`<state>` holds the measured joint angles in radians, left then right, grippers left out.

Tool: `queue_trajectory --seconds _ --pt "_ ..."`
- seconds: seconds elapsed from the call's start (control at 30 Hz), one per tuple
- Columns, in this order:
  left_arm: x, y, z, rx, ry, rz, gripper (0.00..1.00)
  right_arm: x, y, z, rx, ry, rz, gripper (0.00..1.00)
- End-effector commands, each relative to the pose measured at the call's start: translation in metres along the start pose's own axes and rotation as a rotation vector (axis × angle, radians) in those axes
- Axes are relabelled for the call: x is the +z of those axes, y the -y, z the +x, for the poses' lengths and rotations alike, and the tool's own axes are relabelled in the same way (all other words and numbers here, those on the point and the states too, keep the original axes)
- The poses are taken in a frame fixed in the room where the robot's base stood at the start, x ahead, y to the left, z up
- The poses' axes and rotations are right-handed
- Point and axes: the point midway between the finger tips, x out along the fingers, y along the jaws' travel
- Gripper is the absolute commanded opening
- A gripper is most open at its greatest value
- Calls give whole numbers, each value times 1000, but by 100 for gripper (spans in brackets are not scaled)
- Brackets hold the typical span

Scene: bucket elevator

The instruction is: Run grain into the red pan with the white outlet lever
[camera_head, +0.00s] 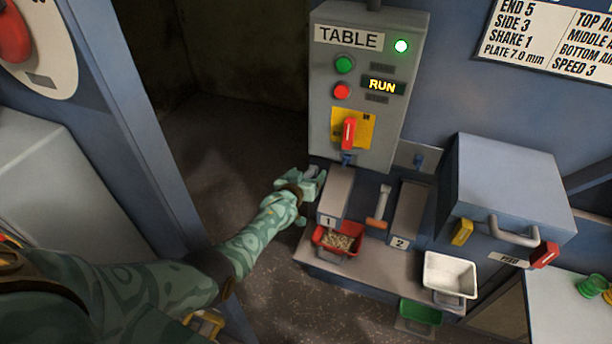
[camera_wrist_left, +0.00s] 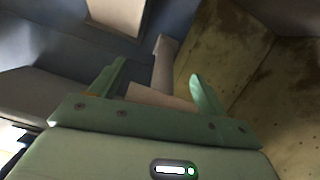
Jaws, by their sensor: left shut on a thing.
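The red pan (camera_head: 320,237) sits on the ledge under the outlet spout marked 1 (camera_head: 338,190), with pale grain lying in it. My left gripper (camera_head: 314,180) is at the left side of that spout, closed on what looks like the white outlet lever (camera_wrist_left: 165,66). In the head view the gripper mostly hides the lever. In the left wrist view the pale bar stands between the two green fingers (camera_wrist_left: 160,88). Whether grain is flowing cannot be told. My right gripper is not in view.
A spout marked 2 (camera_head: 407,213) stands to the right, with an orange-handled lever (camera_head: 377,207) between the spouts. A white pan (camera_head: 449,272) and a green pan (camera_head: 420,312) are at the right. The control box (camera_head: 365,90) above reads RUN, with its green lamp lit.

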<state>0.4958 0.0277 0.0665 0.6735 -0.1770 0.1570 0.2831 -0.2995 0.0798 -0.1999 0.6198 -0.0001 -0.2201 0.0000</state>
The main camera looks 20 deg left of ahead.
Motion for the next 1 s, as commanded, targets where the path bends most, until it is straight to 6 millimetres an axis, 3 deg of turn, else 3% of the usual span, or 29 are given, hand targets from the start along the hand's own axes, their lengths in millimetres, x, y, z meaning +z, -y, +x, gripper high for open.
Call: queue_trajectory --seconds 0.03,0.5,0.53,0.6,0.87,1.0 --pt "-7 -1 2 2 -13 1 34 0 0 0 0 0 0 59" --pt "-7 -1 2 2 -13 0 34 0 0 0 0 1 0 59" --pt "-7 -1 2 2 -13 0 81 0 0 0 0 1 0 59" --pt "-6 -1 2 2 -12 0 95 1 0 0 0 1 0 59" --pt "-2 0 0 1 -4 0 95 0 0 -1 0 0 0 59" --pt "-4 -1 -12 0 -2 0 95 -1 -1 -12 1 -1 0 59"
